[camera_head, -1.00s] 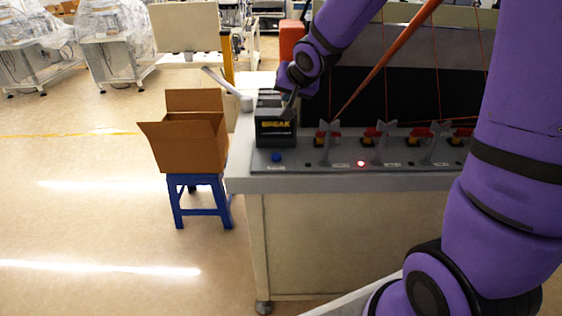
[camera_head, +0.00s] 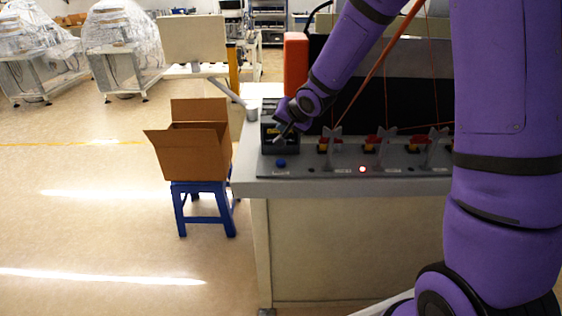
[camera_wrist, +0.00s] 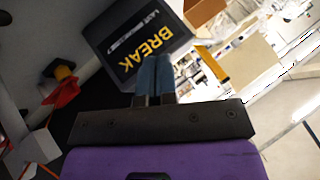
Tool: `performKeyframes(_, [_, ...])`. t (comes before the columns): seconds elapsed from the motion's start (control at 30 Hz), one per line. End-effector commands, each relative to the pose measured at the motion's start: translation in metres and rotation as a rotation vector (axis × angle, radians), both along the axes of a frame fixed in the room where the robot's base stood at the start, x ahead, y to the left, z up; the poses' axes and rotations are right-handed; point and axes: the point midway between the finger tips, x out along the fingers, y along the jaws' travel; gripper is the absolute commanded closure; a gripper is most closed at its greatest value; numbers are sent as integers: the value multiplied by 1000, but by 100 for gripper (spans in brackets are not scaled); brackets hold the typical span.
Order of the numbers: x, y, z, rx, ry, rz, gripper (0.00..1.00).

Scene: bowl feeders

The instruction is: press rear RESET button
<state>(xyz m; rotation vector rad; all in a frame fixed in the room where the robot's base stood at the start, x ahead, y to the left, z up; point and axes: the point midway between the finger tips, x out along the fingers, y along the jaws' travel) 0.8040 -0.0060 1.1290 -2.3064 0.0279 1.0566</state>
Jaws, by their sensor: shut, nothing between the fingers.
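No label reading RESET can be made out. A blue button (camera_head: 280,163) sits at the left end of the grey panel on the bench, and a lit button (camera_head: 362,169) glows further right. A dark box (camera_head: 270,128) stands behind the blue button. In the wrist view its face (camera_wrist: 135,45) reads "BREAK". My gripper (camera_head: 281,142) is in front of the box, above and behind the blue button. In the wrist view its two blue-grey fingers (camera_wrist: 155,76) are together and empty, pointing toward the box. The gripper partly hides the box in the head view.
A row of grey upright brackets (camera_head: 372,155) with red and yellow parts runs along the panel to the right. An orange-red post (camera_head: 297,62) stands behind the box. An open cardboard box (camera_head: 190,150) sits on a blue stool (camera_head: 203,206) left of the bench.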

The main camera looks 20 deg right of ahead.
Motion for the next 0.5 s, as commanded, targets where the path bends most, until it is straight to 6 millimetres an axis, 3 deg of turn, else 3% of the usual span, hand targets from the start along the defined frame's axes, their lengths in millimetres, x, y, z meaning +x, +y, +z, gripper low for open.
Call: performKeyframes(0.5, [-1,1,-59,-2,3,2,100])
